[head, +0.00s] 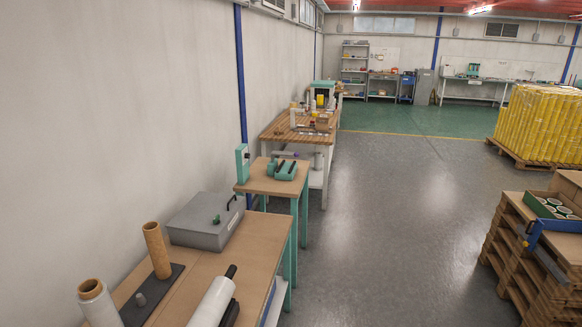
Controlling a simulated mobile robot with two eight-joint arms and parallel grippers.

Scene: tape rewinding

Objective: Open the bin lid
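A grey metal box (205,221) with a flat lid stands at the back of the near wooden table, against the wall. It is the only lidded container I can make out, and its lid looks shut. Neither of my grippers is in view, and nothing touches the box.
The near table (263,238) also holds a brown cardboard tube (157,250), a whitish roll (98,303) and a white roll with black ends (213,302). Stacked pallets (515,255) with a green box (550,205) stand right. The grey floor (400,220) between is clear.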

